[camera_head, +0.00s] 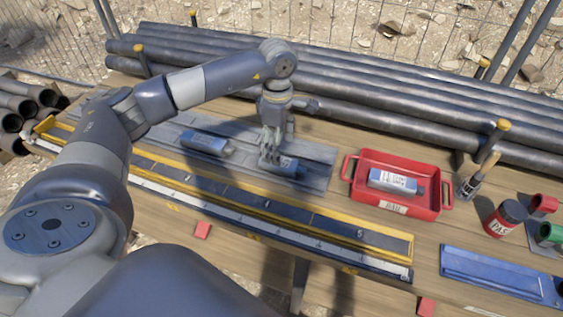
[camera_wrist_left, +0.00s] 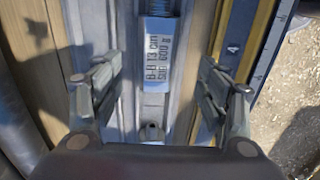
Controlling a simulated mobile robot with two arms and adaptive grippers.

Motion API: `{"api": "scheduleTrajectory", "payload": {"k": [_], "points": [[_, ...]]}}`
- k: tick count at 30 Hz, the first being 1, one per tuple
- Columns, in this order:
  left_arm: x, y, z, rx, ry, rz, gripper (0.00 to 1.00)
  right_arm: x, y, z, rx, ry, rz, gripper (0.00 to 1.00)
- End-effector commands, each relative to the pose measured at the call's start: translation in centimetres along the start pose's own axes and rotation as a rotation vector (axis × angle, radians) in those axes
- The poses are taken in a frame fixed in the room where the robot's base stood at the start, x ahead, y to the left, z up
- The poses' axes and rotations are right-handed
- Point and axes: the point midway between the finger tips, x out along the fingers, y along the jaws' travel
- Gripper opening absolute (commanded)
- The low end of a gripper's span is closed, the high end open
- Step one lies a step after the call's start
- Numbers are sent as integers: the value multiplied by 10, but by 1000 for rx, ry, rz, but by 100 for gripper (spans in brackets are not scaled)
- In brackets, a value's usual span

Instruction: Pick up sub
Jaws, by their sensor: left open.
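A grey sub (camera_head: 288,167) with a pale label lies on the grey ribbed tray (camera_head: 318,152), partly hidden by my left gripper. In the left wrist view, the sub (camera_wrist_left: 158,62) shows its printed label and lies between the spread fingers, with its narrow end toward the palm. My left gripper (camera_head: 271,150) points down over it; its open fingers also show in the left wrist view (camera_wrist_left: 158,95). I cannot tell how far the fingertips are above the tray. A second sub (camera_head: 207,144) lies further left on the same tray. My right gripper is not in view.
A red tray (camera_head: 438,206) to the right holds another labelled sub (camera_head: 397,182). A yellow-edged measuring rail (camera_head: 340,230) runs in front of the grey tray. Long dark pipes (camera_head: 400,110) line the back. A brush (camera_head: 480,175), a dark can (camera_head: 505,218) and a blue tray (camera_head: 490,275) are at right.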

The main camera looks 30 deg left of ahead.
Motion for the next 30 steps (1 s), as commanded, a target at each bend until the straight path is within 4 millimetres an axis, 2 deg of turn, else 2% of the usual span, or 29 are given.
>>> {"api": "scheduleTrajectory", "payload": {"k": [2,5,10,15,23,30], "points": [[5,0,0,0,0,0,68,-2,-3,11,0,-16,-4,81],[12,0,1,0,0,-1,68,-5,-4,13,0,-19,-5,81],[36,2,4,0,0,-4,68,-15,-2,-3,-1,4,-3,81],[56,3,4,-1,-1,0,68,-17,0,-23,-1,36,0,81],[60,3,4,0,-1,1,68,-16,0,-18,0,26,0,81],[60,3,4,0,-2,1,16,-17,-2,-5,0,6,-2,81]]}}
